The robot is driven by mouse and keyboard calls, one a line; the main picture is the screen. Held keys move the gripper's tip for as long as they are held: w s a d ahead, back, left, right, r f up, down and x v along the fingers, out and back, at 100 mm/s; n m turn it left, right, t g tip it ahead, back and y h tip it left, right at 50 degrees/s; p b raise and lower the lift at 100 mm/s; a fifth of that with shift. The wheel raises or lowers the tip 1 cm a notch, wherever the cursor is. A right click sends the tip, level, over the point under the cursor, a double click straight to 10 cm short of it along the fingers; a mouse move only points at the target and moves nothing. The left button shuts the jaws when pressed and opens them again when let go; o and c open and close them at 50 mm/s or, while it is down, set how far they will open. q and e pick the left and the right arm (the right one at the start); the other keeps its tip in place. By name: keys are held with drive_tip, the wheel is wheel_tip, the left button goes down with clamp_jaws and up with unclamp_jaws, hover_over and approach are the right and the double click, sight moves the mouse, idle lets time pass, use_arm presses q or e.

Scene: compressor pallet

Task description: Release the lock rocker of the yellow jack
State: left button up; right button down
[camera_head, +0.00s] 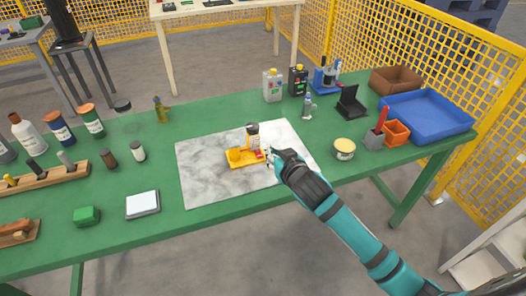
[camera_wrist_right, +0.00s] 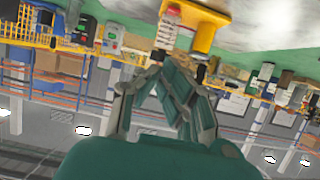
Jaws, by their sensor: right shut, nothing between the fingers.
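The yellow jack (camera_head: 238,158) sits on the grey-white marble slab (camera_head: 205,187), with a dark-topped upright part on it. My right gripper (camera_head: 269,154) is at the jack's right side, very close to it, with its fingers shut and empty. In the right wrist view the picture is turned over; the yellow jack (camera_wrist_right: 204,36) is at the top with small red parts, just beyond the fingertips (camera_wrist_right: 158,62). I cannot tell whether the fingertips touch it. The lock rocker cannot be made out clearly. My left gripper is not in view.
A yellow round tin (camera_head: 344,149) stands right of the slab. Bottles (camera_head: 272,86), a blue tray (camera_head: 428,113) and an orange bin (camera_head: 396,132) stand at the back and right. A white pad (camera_head: 142,204) and a green block (camera_head: 87,216) lie left. The slab around the jack is clear.

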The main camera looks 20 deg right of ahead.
drive_tip(key=shift+s, duration=0.1)
approach(257, 136)
drive_tip(key=x, duration=0.4)
drive_tip(key=shift+w+p, duration=0.25)
drive_tip(key=shift+p, duration=0.05)
drive_tip(key=f, duration=0.2)
drive_tip(key=shift+s+f, duration=0.25)
drive_tip(key=shift+f, duration=0.1)
drive_tip(key=shift+s+f, duration=0.15)
drive_tip(key=shift+f, duration=0.55)
